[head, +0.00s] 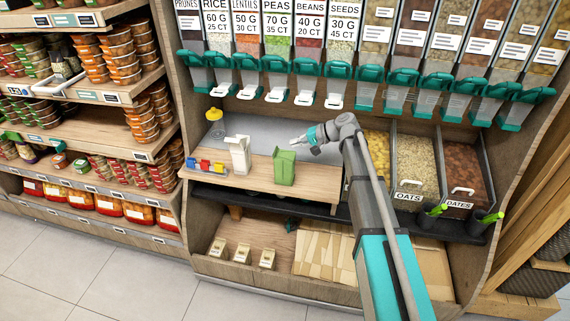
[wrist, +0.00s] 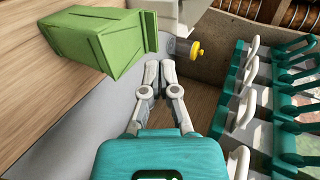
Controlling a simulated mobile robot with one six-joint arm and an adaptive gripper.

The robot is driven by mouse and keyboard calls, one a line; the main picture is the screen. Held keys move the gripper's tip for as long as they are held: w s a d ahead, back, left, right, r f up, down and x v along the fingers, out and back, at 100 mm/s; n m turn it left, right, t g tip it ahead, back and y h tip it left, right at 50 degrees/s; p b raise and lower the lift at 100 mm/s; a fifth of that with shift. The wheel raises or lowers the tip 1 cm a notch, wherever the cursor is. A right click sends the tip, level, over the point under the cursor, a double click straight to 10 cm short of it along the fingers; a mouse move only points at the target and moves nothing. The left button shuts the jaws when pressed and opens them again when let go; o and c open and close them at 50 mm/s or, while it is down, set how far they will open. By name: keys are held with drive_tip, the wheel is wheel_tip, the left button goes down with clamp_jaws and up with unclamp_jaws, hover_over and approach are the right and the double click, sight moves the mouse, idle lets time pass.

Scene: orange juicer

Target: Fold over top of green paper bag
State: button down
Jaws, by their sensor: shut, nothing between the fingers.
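The green paper bag (head: 284,168) stands upright on the wooden counter in the head view. In the wrist view the green bag (wrist: 98,40) appears tilted at upper left, with its top end toward the picture's right. My gripper (head: 294,142) is just above and behind the bag's top in the head view. In the wrist view my gripper (wrist: 160,72) has its two fingertips close together, with nothing between them. It is apart from the bag, to the right of its top. I cannot tell from these frames whether the bag's top edge is creased.
A white carton (head: 239,155) stands left of the bag, near a row of coloured blocks (head: 206,166). A yellow knob (head: 214,113) is at the back left. Dispensers with teal spouts (head: 275,64) hang above the wooden counter (head: 235,182). Bins of oats (head: 414,165) stand right.

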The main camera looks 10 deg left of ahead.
drive_tip(key=d+r+p, duration=0.2)
drive_tip(key=r, duration=0.1)
drive_tip(key=shift+r+p, duration=0.1)
drive_tip(key=shift+p, duration=0.3)
idle(0.4)
drive_tip(key=s+d+f+h+p, duration=0.1)
drive_tip(key=s+d+h+p, duration=0.6)
drive_tip(key=s+d, duration=1.9)
drive_tip(key=d+h, duration=0.1)
drive_tip(key=h, duration=0.4)
drive_tip(key=shift+f+p, duration=0.4)
